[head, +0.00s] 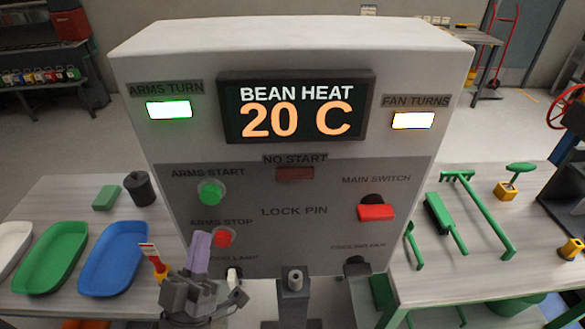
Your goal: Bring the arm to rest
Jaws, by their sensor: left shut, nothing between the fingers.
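My left gripper (192,284) is low in the head view, in front of the lower left of the control panel (300,235). Its grey body shows, with the fingers together and empty. The gripper hides part of the lamp label. My right gripper is not in view.
The panel's display (295,107) reads BEAN HEAT 20 C. The arms turn lamp (169,110) is green; the fan lamp (413,120) is yellowish. A blue tray (115,257) and a green tray (50,257) lie left. Green tools (480,215) lie on the right bench.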

